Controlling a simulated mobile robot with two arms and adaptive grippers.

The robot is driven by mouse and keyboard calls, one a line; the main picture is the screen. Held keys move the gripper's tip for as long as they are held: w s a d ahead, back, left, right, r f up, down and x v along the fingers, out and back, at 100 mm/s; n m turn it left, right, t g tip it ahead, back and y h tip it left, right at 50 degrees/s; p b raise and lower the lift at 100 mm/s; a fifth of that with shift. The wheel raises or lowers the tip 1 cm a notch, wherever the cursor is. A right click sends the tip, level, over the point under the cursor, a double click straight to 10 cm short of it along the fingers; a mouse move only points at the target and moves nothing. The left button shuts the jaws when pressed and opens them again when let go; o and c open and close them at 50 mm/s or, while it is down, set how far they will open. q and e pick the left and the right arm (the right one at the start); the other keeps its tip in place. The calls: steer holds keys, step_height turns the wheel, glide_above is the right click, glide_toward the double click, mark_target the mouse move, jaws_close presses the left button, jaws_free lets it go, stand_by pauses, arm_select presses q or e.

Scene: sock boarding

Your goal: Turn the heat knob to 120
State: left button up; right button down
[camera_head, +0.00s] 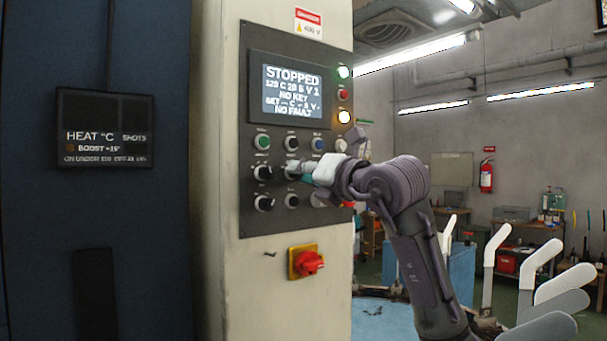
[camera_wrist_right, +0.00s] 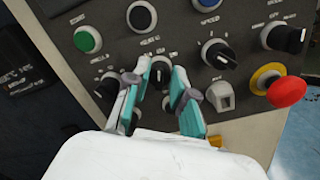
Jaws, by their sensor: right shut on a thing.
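The control panel (camera_head: 246,222) stands upright on a cream cabinet, with rows of buttons and black knobs. My right gripper (camera_head: 297,171) reaches it from the right. The screen (camera_head: 291,90) reads STOPPED, a line beginning 120 C, NO KEY, a blank-looking SET line and NO FAULT. My left gripper is not in view.
Another black knob (camera_wrist_right: 218,54) sits just right of the fingers. A red mushroom button (camera_wrist_right: 287,91) with a yellow base lies further right. A red rotary switch (camera_head: 308,262) is on the cabinet below the panel. A dark HEAT °C display (camera_head: 105,128) is at left.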

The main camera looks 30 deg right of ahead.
steer(key=c, duration=1)
jaws_free()
steer(key=shift+o, duration=0.2)
steer(key=s+d, duration=0.2)
steer(key=s, duration=0.9)
steer(key=shift+s+f, duration=0.35)
steer(key=shift+s, duration=0.05)
